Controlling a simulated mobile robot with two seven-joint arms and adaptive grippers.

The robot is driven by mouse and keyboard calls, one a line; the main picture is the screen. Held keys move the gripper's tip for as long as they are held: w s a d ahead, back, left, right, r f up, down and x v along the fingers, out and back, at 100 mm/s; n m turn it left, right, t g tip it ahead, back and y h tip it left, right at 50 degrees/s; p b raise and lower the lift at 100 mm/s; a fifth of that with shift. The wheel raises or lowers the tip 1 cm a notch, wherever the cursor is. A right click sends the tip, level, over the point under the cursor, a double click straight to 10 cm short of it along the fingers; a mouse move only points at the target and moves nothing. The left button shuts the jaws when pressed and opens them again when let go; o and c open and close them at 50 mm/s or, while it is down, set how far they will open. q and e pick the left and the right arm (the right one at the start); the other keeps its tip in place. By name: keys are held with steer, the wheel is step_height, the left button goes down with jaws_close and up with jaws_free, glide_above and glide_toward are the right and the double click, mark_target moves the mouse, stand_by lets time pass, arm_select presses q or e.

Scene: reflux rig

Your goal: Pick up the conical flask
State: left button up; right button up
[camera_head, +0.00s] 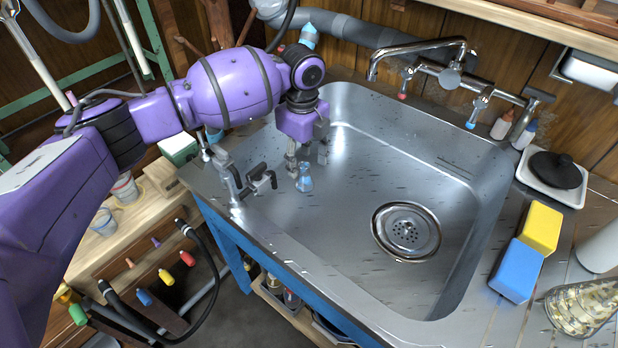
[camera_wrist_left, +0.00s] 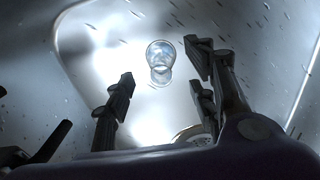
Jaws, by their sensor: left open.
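The conical flask (camera_head: 305,178) is small and clear with a bluish tint, standing in the left part of the metal sink. In the left wrist view the flask (camera_wrist_left: 160,57) shows from above, round, just beyond the fingertips and between their lines. My left gripper (camera_head: 305,160) points down into the sink, just above and beside the flask. Whether a finger touches the flask in the head view I cannot tell. My right gripper is not in view.
The sink (camera_head: 330,250) has a drain (camera_head: 405,232) and is otherwise clear. A clamp fitting (camera_head: 245,180) stands on its left rim, close to my gripper. A tap (camera_head: 420,47) reaches over the back. Yellow (camera_head: 540,227) and blue (camera_head: 515,270) sponges lie on the right.

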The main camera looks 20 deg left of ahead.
mark_target(303, 179)
arm_select(q)
steer(key=shift+s+f, duration=0.25)
steer(key=shift+f, duration=0.55)
steer(key=shift+f+b, duration=0.3)
steer(key=shift+f, duration=0.05)
step_height(303, 179, down, 4)
steer(key=shift+s+r+b, duration=0.1)
steer(key=shift+s+b, duration=0.05)
steer(key=shift+b, duration=0.45)
steer(key=shift+f, duration=0.4)
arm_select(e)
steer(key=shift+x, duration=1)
arm_select(q)
steer(key=shift+r, duration=0.1)
steer(key=shift+c, duration=0.5)
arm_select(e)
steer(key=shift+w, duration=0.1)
